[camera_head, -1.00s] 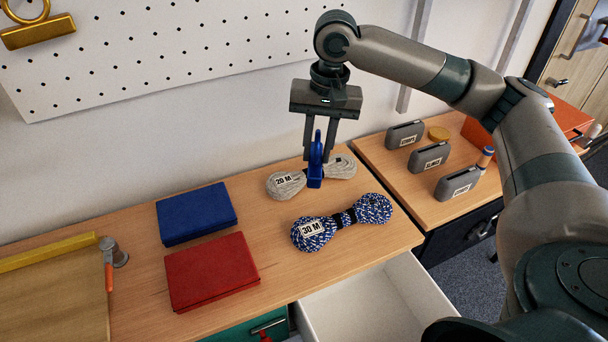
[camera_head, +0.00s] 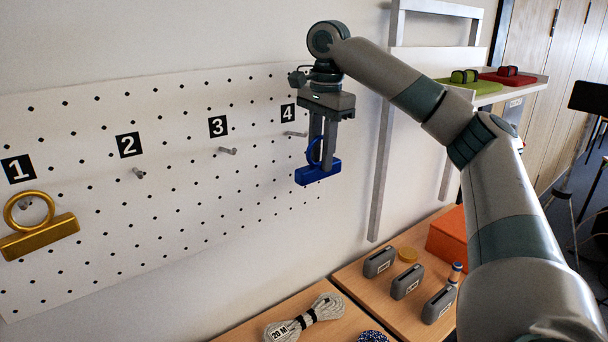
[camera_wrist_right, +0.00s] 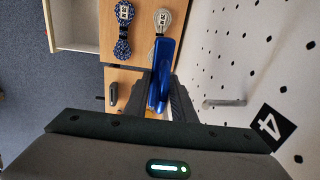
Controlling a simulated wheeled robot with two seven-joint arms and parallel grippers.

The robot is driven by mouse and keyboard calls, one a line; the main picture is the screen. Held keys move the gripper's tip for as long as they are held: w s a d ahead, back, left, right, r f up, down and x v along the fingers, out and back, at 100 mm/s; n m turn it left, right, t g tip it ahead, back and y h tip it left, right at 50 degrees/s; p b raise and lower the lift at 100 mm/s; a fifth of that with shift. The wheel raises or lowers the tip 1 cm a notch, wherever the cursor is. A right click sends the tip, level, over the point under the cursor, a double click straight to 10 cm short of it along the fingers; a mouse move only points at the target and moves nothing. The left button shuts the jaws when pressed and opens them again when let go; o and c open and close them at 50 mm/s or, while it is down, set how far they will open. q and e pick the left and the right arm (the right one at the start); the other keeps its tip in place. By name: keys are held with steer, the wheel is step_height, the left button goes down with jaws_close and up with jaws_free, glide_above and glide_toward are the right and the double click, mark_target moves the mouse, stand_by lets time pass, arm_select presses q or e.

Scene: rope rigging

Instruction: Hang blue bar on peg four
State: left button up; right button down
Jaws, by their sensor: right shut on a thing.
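The blue bar (camera_head: 318,172) has a ring on top and hangs from my right gripper (camera_head: 322,162), which is shut on it. They are in front of the pegboard's right end, just below and right of peg four (camera_head: 296,134), which sticks out bare beside the 4 label (camera_head: 288,113). The bar looks apart from the peg. In the right wrist view the blue bar (camera_wrist_right: 160,88) sits between the fingers, with peg four (camera_wrist_right: 226,102) to its right. My left gripper is not in view.
A gold bar (camera_head: 40,236) hangs by its ring on peg one. Peg two (camera_head: 138,173) and peg three (camera_head: 228,151) are bare. A light rope bundle (camera_head: 305,318) and grey cases (camera_head: 407,281) lie on the worktops below. A metal upright (camera_head: 382,150) stands right of the pegboard.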

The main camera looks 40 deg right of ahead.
steer(key=shift+w+r, duration=0.1)
steer(key=shift+r, duration=0.3)
steer(key=shift+d, duration=0.15)
steer(key=shift+s+d, duration=0.4)
steer(key=shift+s, duration=0.1)
steer(key=shift+w+a, duration=0.3)
steer(key=shift+w, duration=0.2)
steer(key=shift+w+d, duration=0.25)
steer(key=shift+w, duration=0.1)
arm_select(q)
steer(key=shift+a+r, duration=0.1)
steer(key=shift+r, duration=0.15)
arm_select(e)
steer(key=shift+w, duration=1.1)
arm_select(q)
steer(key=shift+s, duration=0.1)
arm_select(e)
steer(key=shift+w+r, duration=0.1)
